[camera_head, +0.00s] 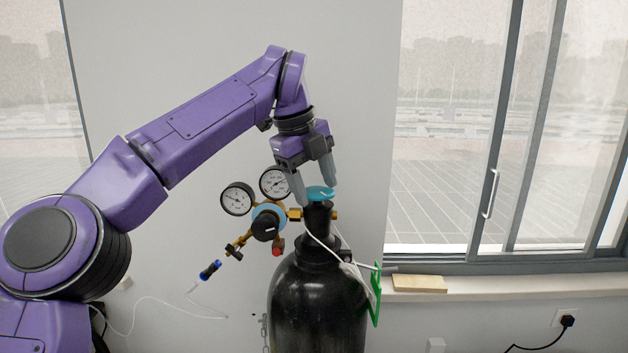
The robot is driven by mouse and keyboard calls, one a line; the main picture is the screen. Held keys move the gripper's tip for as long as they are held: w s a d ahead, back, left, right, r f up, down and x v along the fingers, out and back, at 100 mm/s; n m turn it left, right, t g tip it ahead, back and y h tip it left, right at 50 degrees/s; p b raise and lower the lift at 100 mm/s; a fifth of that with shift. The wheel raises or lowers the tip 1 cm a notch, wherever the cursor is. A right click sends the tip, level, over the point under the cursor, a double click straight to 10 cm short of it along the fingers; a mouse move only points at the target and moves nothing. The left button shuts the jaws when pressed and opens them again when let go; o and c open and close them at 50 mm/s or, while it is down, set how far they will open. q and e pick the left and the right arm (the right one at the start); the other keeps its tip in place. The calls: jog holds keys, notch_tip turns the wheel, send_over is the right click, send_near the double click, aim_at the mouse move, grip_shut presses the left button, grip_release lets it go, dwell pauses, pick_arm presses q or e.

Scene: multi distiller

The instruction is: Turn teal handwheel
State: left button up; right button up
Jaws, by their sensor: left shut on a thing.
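The teal handwheel (320,193) sits on top of the black gas cylinder (318,306), which stands upright near the wall. My left gripper (316,190) reaches down from above and is shut on the handwheel, with one finger on its left side and the other at its far right side. The fingers hide part of the wheel's rim. My right gripper is not in view.
A regulator (267,222) with two round gauges juts out to the left of the cylinder neck. A green tag (376,295) hangs at the cylinder's right. A wooden block (419,284) lies on the window sill. Thin white tubing runs at lower left.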

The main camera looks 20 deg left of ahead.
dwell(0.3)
pick_arm(q)
jog(key=o, duration=1)
jog(key=shift+w, duration=0.1)
jog(key=p+v, duration=0.3)
jog(key=v, duration=0.7)
jog(key=shift+a+r+p, duration=0.1)
jog(key=shift+r+p, duration=0.1)
jog(key=shift+p, duration=0.15)
